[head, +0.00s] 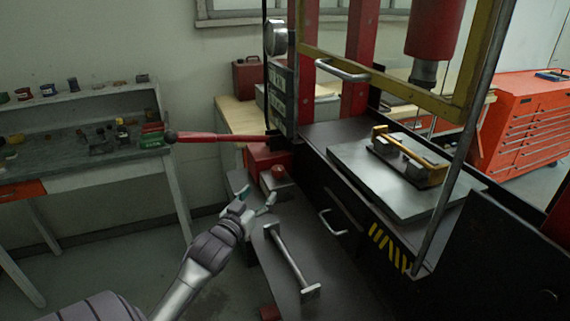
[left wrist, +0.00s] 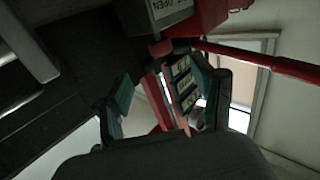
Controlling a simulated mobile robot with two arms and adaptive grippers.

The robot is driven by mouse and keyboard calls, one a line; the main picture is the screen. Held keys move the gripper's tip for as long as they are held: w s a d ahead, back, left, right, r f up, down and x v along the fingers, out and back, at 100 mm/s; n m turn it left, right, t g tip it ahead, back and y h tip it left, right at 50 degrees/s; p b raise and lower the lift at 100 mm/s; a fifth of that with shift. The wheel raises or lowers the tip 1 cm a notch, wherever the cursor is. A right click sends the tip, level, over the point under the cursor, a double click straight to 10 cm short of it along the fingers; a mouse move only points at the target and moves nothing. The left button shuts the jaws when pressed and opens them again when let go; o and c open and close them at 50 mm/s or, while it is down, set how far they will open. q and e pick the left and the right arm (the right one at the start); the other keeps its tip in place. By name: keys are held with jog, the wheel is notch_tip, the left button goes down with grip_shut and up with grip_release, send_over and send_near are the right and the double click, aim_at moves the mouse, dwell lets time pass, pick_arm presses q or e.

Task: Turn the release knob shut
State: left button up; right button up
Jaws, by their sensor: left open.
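The release knob (head: 278,171) is a small red knob on a grey block beside the red pump body, at the left side of the press. In the left wrist view a dull red knob (left wrist: 160,48) shows by a grey box with a label reading "OPEN". My left gripper (head: 258,197) is open and empty, just in front of and below the knob, apart from it. In the left wrist view the open fingers (left wrist: 161,85) stand on either side, with the knob beyond their tips. My right gripper is in neither view.
A red lever (head: 215,137) sticks out leftward above the knob. A metal bar with end plates (head: 290,258) stands to the right of my left gripper. The press's dark frame with a drawer handle (head: 333,223) is further right. A workbench (head: 80,165) stands at left.

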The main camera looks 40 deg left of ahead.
aim_at(275, 174)
pick_arm(q)
jog(key=x, duration=0.2)
jog(key=r+p+x, duration=0.1)
jog(key=x, duration=0.4)
jog(key=p+x, duration=0.1)
jog(key=x, duration=0.1)
jog(key=shift+f, duration=0.3)
jog(key=x, duration=0.3)
jog(key=shift+w, duration=0.3)
jog(key=shift+f, duration=0.1)
jog(key=c, duration=1.2)
jog(key=shift+o, duration=0.2)
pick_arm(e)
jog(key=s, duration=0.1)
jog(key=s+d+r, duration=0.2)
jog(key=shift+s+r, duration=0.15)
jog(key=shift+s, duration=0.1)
